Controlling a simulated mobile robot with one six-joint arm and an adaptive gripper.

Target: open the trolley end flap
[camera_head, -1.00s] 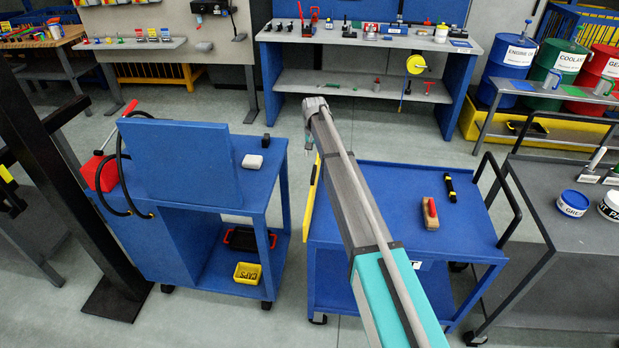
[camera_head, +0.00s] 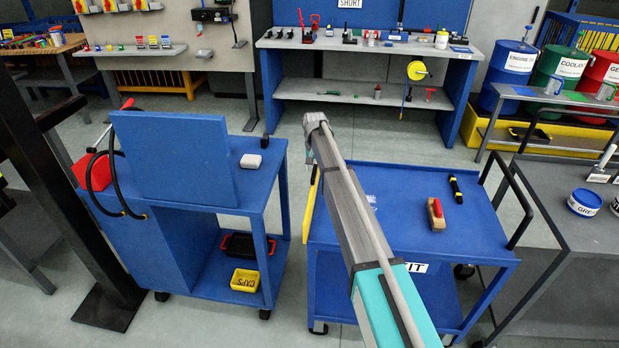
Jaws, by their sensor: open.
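The blue trolley (camera_head: 395,225) stands right of centre in the head view, with a flat top and a lower space. A narrow yellow panel, which looks like the end flap (camera_head: 309,207), runs along its left end. I see it nearly edge-on, so its exact angle and any latch cannot be told. My arm reaches across the trolley top and hides part of its left side. My gripper (camera_head: 310,150) is at the arm's far end, near the flap's far end; it is open. Its fingers are mostly hidden, and I cannot tell whether it touches the flap.
A red-and-wood brush-like item (camera_head: 436,214) and a black item (camera_head: 455,189) lie on the trolley top. A second blue cart (camera_head: 262,190) with an upright panel stands left, across a narrow gap. A grey bench (camera_head: 570,240) is close on the right. Floor behind is clear.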

